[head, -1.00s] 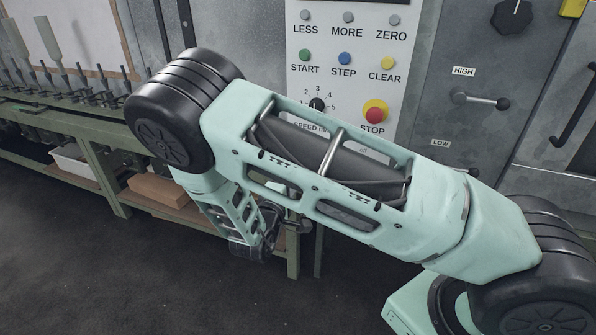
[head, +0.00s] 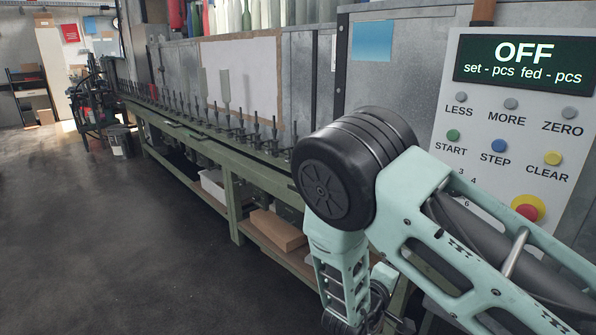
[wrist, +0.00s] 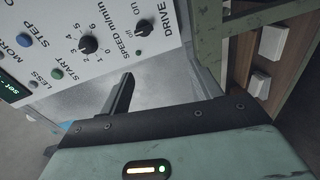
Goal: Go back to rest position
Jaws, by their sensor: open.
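My gripper (wrist: 122,95) shows in the wrist view as a dark finger reaching out from the dark mount. It is open, with nothing seen held in it. The other finger is not clear. In the head view my arm fills the lower right, bent down at its black elbow, and the gripper itself cannot be made out at the bottom edge. The control panel (head: 508,145) is to the right, partly behind my arm, and its display reads OFF. In the wrist view the panel (wrist: 95,22) is tilted at the upper left, with its knobs beyond the finger.
A long green spindle bench (head: 232,163) runs from beside my arm to the far left. The dark floor (head: 95,235) at left is clear.

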